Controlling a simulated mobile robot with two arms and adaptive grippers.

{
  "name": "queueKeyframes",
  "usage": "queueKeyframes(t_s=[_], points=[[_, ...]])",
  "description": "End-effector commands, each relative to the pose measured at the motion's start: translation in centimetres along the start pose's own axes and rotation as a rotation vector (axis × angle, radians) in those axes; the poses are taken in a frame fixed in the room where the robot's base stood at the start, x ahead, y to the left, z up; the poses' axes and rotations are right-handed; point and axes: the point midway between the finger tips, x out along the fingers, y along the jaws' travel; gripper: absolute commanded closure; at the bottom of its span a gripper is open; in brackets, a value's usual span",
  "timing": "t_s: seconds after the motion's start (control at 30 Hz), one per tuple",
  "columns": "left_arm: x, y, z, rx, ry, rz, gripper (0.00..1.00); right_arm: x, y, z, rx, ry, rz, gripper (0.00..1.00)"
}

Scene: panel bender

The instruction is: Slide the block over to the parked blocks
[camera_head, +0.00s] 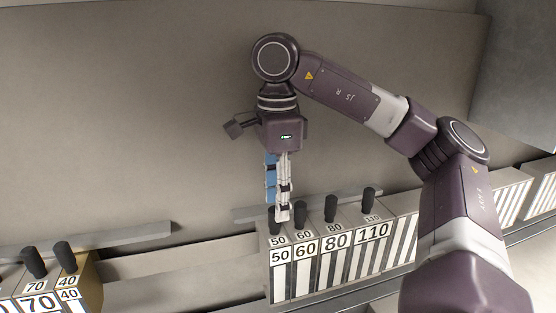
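My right gripper (281,214) points down at the block marked 50 (279,268), its fingertips beside or in front of that block's black peg (274,226). The fingers show nearly edge-on, so I cannot tell whether they are open or shut, or whether they touch the peg. Blocks marked 60 (305,262), 80 (335,262) and 110 (372,255) stand in a row to its right, each with a black peg on top. At the lower left stand blocks marked 70 (38,302) and 40 (68,294). My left gripper is out of view.
A bare rail (185,262) runs through the gap between the two block groups. A grey ledge (110,240) lies behind the left group. More striped blocks (512,195) stand at the right, partly behind my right arm. A large grey panel fills the back.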

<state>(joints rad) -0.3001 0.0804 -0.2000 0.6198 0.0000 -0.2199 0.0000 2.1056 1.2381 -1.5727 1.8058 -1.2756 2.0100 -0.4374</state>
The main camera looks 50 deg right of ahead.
Motion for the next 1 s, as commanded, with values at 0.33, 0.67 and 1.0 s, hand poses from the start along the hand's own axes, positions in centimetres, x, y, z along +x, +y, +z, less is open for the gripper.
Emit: queueKeyframes(t_s=[0.33, 0.67, 1.0], points=[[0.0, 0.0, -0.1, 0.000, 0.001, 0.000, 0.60, -3.4, 0.0, 0.0, 0.001, -0.002, -0.004, 0.62], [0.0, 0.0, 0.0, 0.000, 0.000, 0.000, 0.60, -6.9, 0.0, -0.1, 0.001, 0.000, -0.004, 0.62], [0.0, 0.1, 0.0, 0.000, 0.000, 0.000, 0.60, -8.3, 0.0, -0.2, 0.003, -0.001, -0.001, 0.62]])
